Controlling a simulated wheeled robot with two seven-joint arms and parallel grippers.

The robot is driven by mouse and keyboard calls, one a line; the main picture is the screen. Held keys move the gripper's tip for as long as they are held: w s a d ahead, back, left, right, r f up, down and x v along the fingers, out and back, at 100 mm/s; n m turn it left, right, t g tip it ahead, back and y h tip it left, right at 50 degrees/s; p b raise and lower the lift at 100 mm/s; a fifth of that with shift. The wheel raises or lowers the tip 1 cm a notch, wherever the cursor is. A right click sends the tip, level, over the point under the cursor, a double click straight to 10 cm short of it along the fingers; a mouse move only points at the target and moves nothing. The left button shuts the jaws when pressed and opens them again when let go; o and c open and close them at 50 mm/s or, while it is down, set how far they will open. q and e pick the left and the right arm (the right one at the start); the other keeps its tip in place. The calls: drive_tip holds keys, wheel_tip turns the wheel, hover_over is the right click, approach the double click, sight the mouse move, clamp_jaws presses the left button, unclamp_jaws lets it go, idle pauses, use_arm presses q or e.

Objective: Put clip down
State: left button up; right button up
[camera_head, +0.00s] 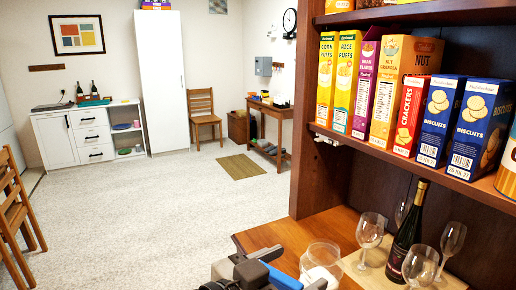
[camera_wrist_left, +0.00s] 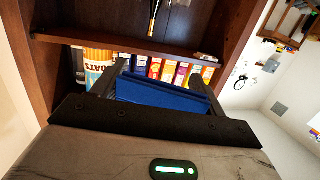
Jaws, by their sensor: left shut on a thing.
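My left gripper (camera_head: 266,262) is low in the head view, in front of the hutch counter. It is shut on a blue thing (camera_head: 284,278), which I take to be the clip. In the left wrist view the blue clip (camera_wrist_left: 160,94) lies across the space between the two dark fingers of my left gripper (camera_wrist_left: 155,80). Its full shape is partly hidden by the fingers and the gripper body. My right gripper is not in view.
Cereal and biscuit boxes (camera_head: 384,92) line the hutch shelf (camera_head: 400,160). On the wooden counter (camera_head: 300,232) stand a clear jar (camera_head: 322,256), several wine glasses (camera_head: 370,232) and a dark bottle (camera_head: 404,240). Open floor lies left.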

use_arm(q)
drive_tip(key=s+a+f+n+t+y, duration=0.1)
drive_tip(key=a+f+n+t+y, duration=0.2)
drive_tip(key=a, duration=0.8)
drive_tip(key=s+a+f+n+t+y, duration=0.1)
drive_tip(key=a+f+n+t+y, duration=0.2)
drive_tip(key=a, duration=0.9)
wheel_tip(320, 180, down, 2)
drive_tip(key=n+y, duration=0.4)
drive_tip(key=y, duration=0.2)
drive_tip(key=shift+a+f+y, duration=0.25)
drive_tip(key=shift+a+y, duration=0.05)
